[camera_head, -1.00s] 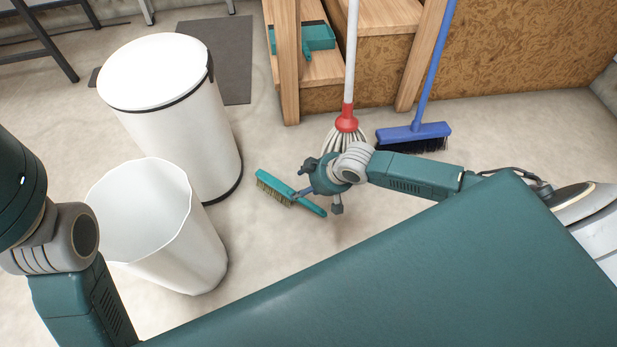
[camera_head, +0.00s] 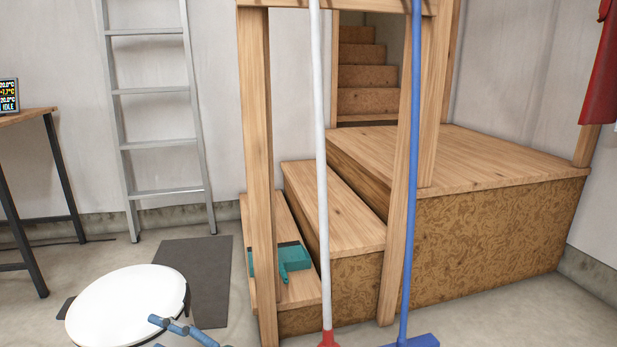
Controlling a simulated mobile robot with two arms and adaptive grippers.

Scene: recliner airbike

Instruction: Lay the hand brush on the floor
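Blue jointed finger parts of a gripper (camera_head: 182,331) show at the bottom edge, in front of the white bin lid. Only a little grey concrete floor (camera_head: 95,265) shows, at the left and along the bottom.
A white lidded bin (camera_head: 118,305) stands at bottom left, by a dark mat (camera_head: 200,280). A teal dustpan (camera_head: 293,258) lies on the lowest wooden step. A white-handled mop (camera_head: 322,180) and a blue broom (camera_head: 412,170) stand upright before the stairs. A ladder (camera_head: 155,92) leans behind.

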